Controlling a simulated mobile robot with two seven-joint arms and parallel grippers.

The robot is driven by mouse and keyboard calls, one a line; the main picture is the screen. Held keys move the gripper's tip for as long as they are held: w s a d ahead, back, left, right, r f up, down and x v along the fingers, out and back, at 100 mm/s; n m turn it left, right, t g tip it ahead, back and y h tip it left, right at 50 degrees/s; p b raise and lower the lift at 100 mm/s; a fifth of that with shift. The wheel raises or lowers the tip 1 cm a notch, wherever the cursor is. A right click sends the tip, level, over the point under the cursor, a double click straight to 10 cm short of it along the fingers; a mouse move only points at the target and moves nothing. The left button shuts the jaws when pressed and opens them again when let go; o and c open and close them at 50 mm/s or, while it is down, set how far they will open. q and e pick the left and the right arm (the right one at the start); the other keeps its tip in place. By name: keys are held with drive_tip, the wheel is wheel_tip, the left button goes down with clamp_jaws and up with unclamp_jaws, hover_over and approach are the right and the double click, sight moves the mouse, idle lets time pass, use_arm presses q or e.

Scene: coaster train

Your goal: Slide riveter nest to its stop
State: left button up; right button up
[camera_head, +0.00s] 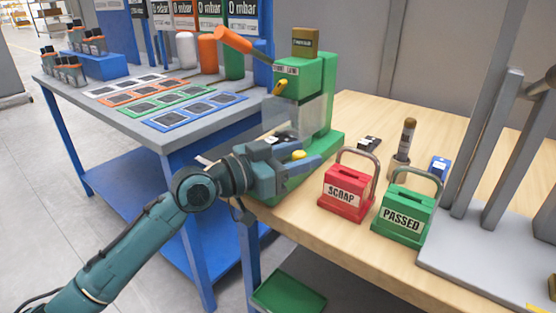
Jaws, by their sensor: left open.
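The riveter (313,85) is a green press on the wooden bench's left end, with an orange lever handle (233,40) and a clear guard (283,122). A yellow knob (299,155) shows low at its front, apparently on the nest; the nest itself is mostly hidden behind my gripper and the guard. My left gripper (302,157) is open, its fingers pointing right, one on each side of the yellow knob in the picture. I cannot tell whether they touch it. The nest's stop cannot be made out. My right gripper is not in view.
A red SCRAP box (345,192) and a green PASSED box (404,213) with raised handles stand right of the riveter. Behind them are a stamp-like tool (404,140) and a small blue item (439,167). A grey frame (490,250) fills the right. A blue-legged table (110,110) stands left.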

use_arm(q)
drive_tip(key=b+v, duration=0.1)
drive_tip(key=v, duration=1.1)
drive_tip(key=shift+s+a, duration=0.25)
drive_tip(key=shift+a, duration=0.05)
